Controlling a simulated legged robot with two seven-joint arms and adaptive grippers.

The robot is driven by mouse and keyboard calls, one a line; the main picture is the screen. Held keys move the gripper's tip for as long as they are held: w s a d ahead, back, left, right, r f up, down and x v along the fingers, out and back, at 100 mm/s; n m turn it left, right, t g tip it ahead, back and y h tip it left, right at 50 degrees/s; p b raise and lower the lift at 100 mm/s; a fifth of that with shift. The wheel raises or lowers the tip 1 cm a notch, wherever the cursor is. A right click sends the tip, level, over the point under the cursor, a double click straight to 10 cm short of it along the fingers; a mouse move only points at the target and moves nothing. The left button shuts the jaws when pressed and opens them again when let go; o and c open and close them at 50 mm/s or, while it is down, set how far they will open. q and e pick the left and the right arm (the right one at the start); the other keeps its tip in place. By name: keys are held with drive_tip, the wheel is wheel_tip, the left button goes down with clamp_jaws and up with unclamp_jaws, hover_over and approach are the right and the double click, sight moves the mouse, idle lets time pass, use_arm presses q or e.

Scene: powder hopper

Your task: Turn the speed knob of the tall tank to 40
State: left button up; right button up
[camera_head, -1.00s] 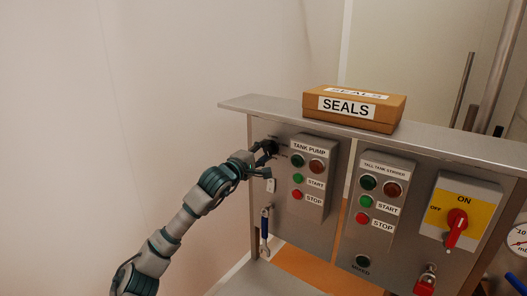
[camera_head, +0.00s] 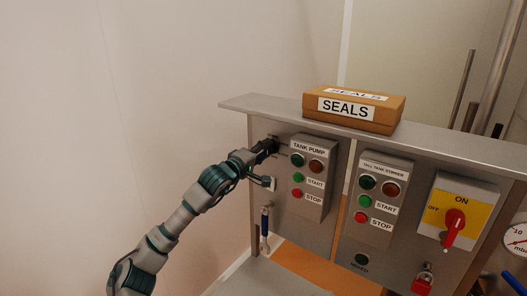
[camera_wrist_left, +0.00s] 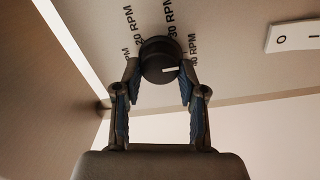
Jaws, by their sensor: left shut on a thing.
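The speed knob (camera_wrist_left: 158,55) is a black round knob with a white pointer line, on the metal panel in the left wrist view. Its line points right, towards a partly covered RPM label (camera_wrist_left: 194,48) beside the right finger. Labels reading 20 RPM and 30 RPM stand above the knob. My left gripper (camera_wrist_left: 158,72) is shut on the knob, one finger on each side. In the head view my left gripper (camera_head: 268,147) is at the panel's upper left, and it hides the knob there. My right gripper is not in view.
The tank pump box (camera_head: 309,180) stands out from the panel just right of my left gripper. A stirrer box (camera_head: 379,200) and a yellow switch (camera_head: 457,215) are farther right. A SEALS carton (camera_head: 352,108) sits on the top ledge. A blue-handled tool (camera_head: 265,225) hangs below.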

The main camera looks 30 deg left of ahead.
use_arm(q)
drive_tip(key=shift+w+d+f, duration=0.1)
drive_tip(key=shift+f, duration=0.3)
drive_tip(key=o, duration=1.1)
drive_tip(key=shift+r, duration=0.1)
drive_tip(key=shift+o, duration=0.2)
drive_tip(key=s+a, duration=0.1)
drive_tip(key=s, duration=1)
drive_tip(key=shift+s+a+f, duration=0.2)
drive_tip(key=shift+s+f, duration=0.1)
drive_tip(key=shift+s, duration=0.05)
